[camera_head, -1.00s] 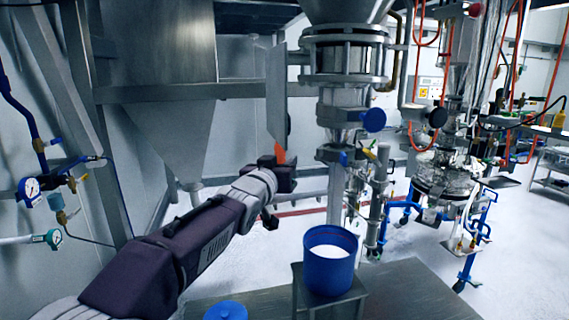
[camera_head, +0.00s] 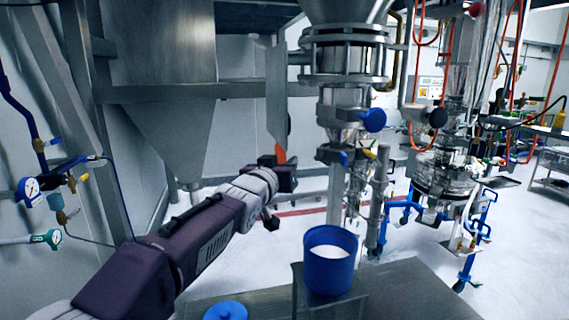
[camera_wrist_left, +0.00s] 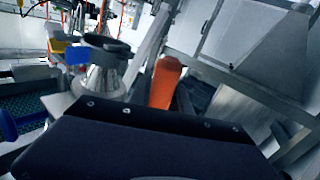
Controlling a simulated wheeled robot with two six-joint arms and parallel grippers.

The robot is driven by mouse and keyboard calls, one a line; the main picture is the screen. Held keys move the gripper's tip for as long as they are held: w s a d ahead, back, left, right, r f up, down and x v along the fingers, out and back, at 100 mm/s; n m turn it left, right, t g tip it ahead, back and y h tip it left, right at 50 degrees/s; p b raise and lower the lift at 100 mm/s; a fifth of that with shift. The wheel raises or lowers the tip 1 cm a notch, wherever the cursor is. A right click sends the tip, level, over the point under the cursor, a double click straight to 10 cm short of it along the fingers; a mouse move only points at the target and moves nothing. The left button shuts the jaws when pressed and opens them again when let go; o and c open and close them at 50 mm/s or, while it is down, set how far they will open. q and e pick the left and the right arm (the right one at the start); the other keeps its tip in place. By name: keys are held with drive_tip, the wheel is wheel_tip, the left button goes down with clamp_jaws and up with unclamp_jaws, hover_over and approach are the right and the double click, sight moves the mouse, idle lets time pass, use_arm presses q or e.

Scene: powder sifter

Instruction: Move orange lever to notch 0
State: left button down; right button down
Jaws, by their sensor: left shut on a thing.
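The orange lever (camera_head: 281,157) shows as a small orange tip just above my left gripper (camera_head: 279,172) in the head view. Above it hangs a flat grey metal plate (camera_head: 276,95). In the left wrist view the orange lever (camera_wrist_left: 165,82) stands up beyond the dark gripper body, tilted slightly. My left gripper is shut on the orange lever; its fingers are mostly hidden from both cameras. No notch markings are readable. My right gripper is not in view.
A blue bucket (camera_head: 330,262) of white powder stands on a small stand, with a blue lid (camera_head: 226,311) lower left. The steel sifter column (camera_head: 346,70) is right of the lever, and a large hopper (camera_head: 165,60) is left.

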use_arm(q)
drive_tip(key=shift+s+d+r+n+g, duration=0.15)
drive_tip(key=shift+s+d+g, duration=0.1)
drive_tip(key=shift+s, duration=0.3)
drive_tip(key=shift+s+d+n+g, duration=0.15)
drive_tip(key=shift+s+g, duration=0.1)
drive_tip(key=shift+s, duration=0.25)
drive_tip(key=c, duration=1.5)
unclamp_jaws()
drive_tip(key=o, duration=0.3)
drive_tip(key=shift+s, duration=0.1)
